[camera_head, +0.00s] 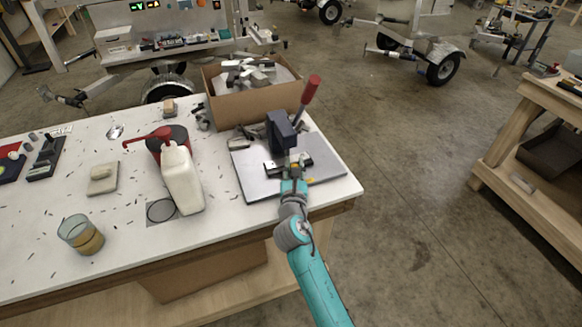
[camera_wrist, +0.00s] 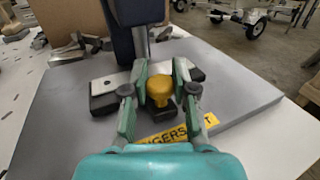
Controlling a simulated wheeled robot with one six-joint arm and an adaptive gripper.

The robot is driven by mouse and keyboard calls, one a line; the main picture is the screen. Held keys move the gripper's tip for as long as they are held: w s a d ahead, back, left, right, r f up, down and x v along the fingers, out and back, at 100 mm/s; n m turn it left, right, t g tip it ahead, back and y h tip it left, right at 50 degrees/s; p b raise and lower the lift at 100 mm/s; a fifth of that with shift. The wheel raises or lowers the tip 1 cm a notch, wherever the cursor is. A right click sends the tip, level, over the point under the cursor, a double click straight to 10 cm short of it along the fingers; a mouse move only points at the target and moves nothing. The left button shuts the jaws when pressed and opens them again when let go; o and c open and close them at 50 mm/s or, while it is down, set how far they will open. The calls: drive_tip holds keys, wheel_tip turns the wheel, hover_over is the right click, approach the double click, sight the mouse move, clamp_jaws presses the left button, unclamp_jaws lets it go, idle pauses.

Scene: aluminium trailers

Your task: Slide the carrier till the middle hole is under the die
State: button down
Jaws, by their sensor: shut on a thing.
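The press (camera_head: 281,132) stands upright on a grey base plate (camera_head: 325,172), its red-handled lever (camera_head: 310,89) raised. Its dark column (camera_wrist: 131,25) rises behind my fingers in the wrist view. The carrier (camera_wrist: 106,86) is a low bar lying crosswise below the press, with small dark holes in its pale top left of my fingers. My gripper (camera_wrist: 160,72) is shut on the carrier's yellow knob (camera_wrist: 160,90), a finger on each side. My gripper also shows at the press front in the head view (camera_head: 294,177). The die and middle hole are hidden behind the fingers and knob.
A yellow warning label (camera_wrist: 182,132) lies in front of the knob. A cardboard box of metal parts (camera_head: 240,107) stands behind the press. The plate's right side is clear.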

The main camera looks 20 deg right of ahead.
drive_tip(key=c, duration=0.9)
unclamp_jaws()
drive_tip(key=shift+c, duration=0.2)
drive_tip(key=shift+s, duration=0.1)
drive_tip(key=v, duration=1.1)
drive_tip(key=shift+s+a, duration=0.2)
drive_tip(key=shift+s, duration=0.15)
drive_tip(key=shift+f, duration=0.1)
drive_tip(key=s+f+m+g+y, duration=0.1)
drive_tip(key=s+f+m+y, duration=0.2)
drive_tip(key=s+f+m, duration=0.65)
drive_tip(key=s+f+m+g+y, duration=0.1)
drive_tip(key=s+f+m+y, duration=0.2)
drive_tip(key=s, duration=1.1)
drive_tip(key=s+r+m, duration=0.5)
drive_tip(key=s+m, duration=0.4)
drive_tip(key=s, duration=0.1)
drive_tip(key=s+r+m, duration=0.5)
drive_tip(key=s+m, duration=0.4)
drive_tip(key=m, duration=0.1)
drive_tip(key=shift+s+a+r+y, duration=0.2)
drive_tip(key=shift+s+y, duration=0.2)
